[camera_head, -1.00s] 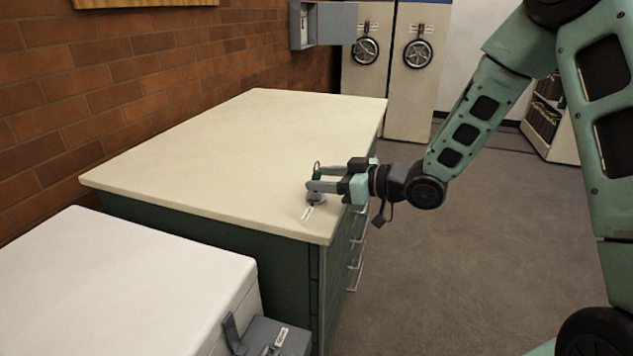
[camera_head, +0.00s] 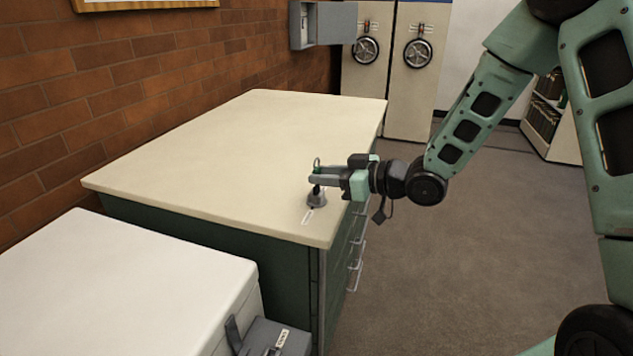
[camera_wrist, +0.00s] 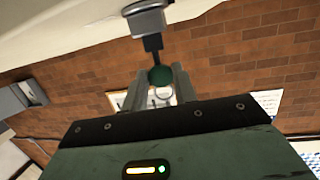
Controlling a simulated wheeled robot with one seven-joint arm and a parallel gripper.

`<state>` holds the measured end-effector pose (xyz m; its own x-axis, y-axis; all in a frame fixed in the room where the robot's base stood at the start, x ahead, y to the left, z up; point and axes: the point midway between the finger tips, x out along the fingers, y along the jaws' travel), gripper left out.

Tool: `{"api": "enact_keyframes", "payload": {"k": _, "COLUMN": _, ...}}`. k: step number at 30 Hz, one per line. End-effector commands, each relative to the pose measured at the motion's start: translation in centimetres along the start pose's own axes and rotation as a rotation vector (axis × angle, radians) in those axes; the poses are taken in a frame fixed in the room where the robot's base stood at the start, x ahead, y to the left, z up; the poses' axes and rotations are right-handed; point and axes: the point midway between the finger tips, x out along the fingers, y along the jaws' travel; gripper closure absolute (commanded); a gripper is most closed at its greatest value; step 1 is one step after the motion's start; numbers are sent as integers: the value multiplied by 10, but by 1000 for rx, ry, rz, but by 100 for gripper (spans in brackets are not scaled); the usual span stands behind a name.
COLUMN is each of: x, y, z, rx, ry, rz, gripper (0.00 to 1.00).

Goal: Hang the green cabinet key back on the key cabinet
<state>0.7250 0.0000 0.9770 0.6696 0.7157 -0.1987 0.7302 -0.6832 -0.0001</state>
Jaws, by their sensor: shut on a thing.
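My gripper (camera_head: 322,179) is shut on the green key, just above the near right part of the counter. In the wrist view the key's rounded green head (camera_wrist: 161,76) sits between the fingertips, with a dark shaft pointing toward a grey round base (camera_wrist: 148,18). That base (camera_head: 317,200) stands on the counter directly below the gripper. I cannot tell whether the shaft still touches it. The key cabinet (camera_head: 304,26), a small grey wall box, hangs on the brick wall at the back with its door (camera_head: 337,23) swung open. Its hooks are too small to make out.
The cream counter top (camera_head: 230,150) is otherwise clear, apart from a white label (camera_head: 308,216) beside the base. A white box (camera_head: 120,280) with a grey latch stands at front left. Cabinets with round handwheels (camera_head: 418,54) stand behind. Open floor (camera_head: 480,230) lies to the right.

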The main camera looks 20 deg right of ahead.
Motion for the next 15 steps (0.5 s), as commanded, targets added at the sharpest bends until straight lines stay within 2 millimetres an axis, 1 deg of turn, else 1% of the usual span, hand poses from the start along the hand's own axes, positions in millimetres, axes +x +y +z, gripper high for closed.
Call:
{"api": "enact_keyframes", "payload": {"k": 1, "x": -1, "y": 0, "z": -4, "rx": 0, "ry": 0, "rz": 0, "gripper": 91}}
{"api": "enact_keyframes", "payload": {"k": 15, "x": -4, "y": 0, "z": -21, "rx": 0, "ry": 0, "rz": 0, "gripper": 91}}
